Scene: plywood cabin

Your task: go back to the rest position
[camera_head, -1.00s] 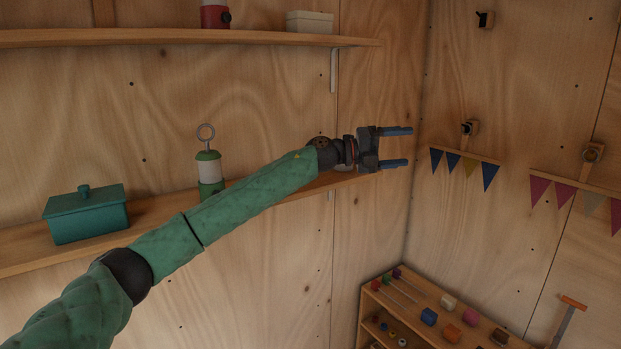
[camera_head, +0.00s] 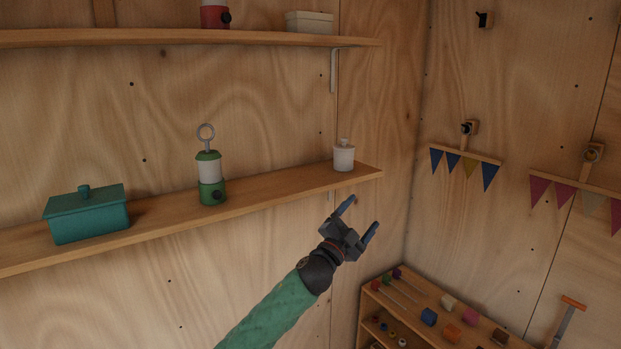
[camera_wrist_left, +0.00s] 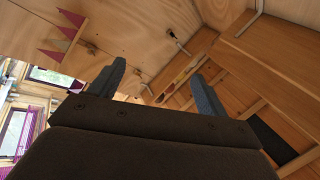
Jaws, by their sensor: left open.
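My left gripper (camera_head: 359,220) is open and empty in the head view, below the right end of the lower shelf (camera_head: 270,187) and in front of the plywood wall. Its two blue fingers point up and to the right, apart from everything. In the left wrist view the fingers (camera_wrist_left: 158,82) stand apart with nothing between them. My green left arm comes in from the bottom edge. My right gripper is not in view.
The lower shelf holds a teal lidded box (camera_head: 88,216), a green and white lantern (camera_head: 208,172) and a small white jar (camera_head: 344,158). A rack with coloured pieces (camera_head: 377,290) stands at lower right. Bunting (camera_head: 465,167) hangs on the right wall.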

